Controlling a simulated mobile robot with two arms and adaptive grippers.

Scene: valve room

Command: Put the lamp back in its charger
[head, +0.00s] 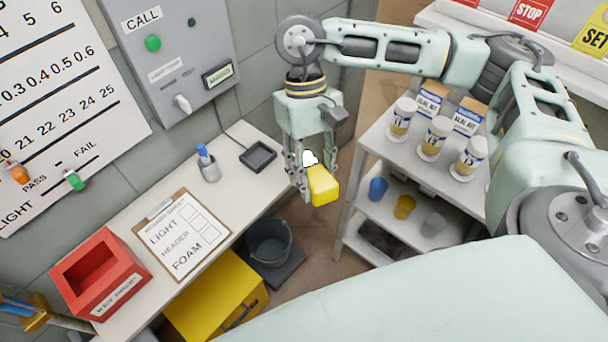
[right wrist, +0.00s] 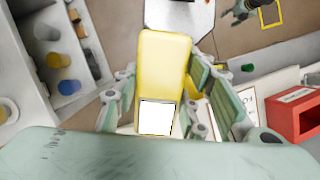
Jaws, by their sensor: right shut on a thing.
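The lamp (head: 324,189) is a yellow block with a white face. My right gripper (head: 316,178) is shut on it and holds it in the air, tilted, beyond the bench's right edge. In the right wrist view the lamp (right wrist: 165,62) sits between the two fingers, its white face towards the palm. A black square tray (head: 258,156) with a raised rim, which looks like the charger, lies empty on the bench with a cable to the wall. It is left of and apart from the gripper. What seems to be my left gripper (right wrist: 240,10) shows small at the top of the wrist view.
A grey panel (head: 172,55) hangs above. A shelf unit (head: 375,148) with jars, boxes and cups stands at right. A bucket (head: 270,243) stands below.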

